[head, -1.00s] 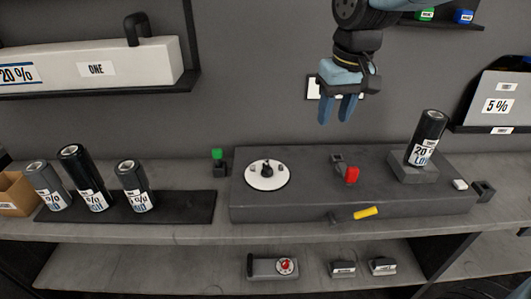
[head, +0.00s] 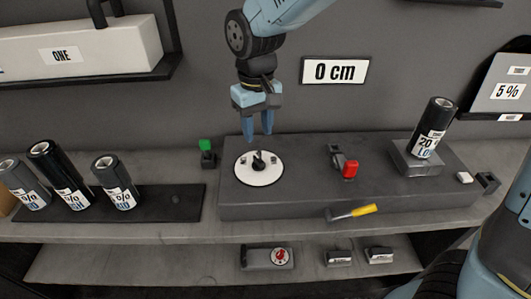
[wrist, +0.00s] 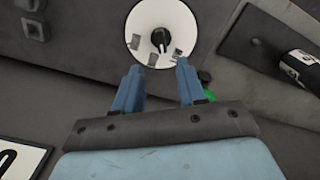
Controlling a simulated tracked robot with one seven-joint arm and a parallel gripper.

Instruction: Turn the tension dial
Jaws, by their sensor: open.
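A round white dial plate with a black knob (head: 259,160) sits on the left of the dark grey machine top. A smaller unit with a red-marked dial (head: 280,256) lies on the lower shelf; I cannot tell from a label which one is the tension dial. My gripper (head: 260,138) is open and empty, pointing down just above and behind the white dial, apart from the knob. In the wrist view the black knob (wrist: 160,40) shows beyond the two spread blue fingertips (wrist: 160,65).
The grey machine (head: 300,190) also bears a red-knobbed lever (head: 350,169), a yellow handle (head: 363,210) and a black roll (head: 432,125). A green button (head: 205,146) stands left of it. Several rolls stand on a black mat (head: 175,203).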

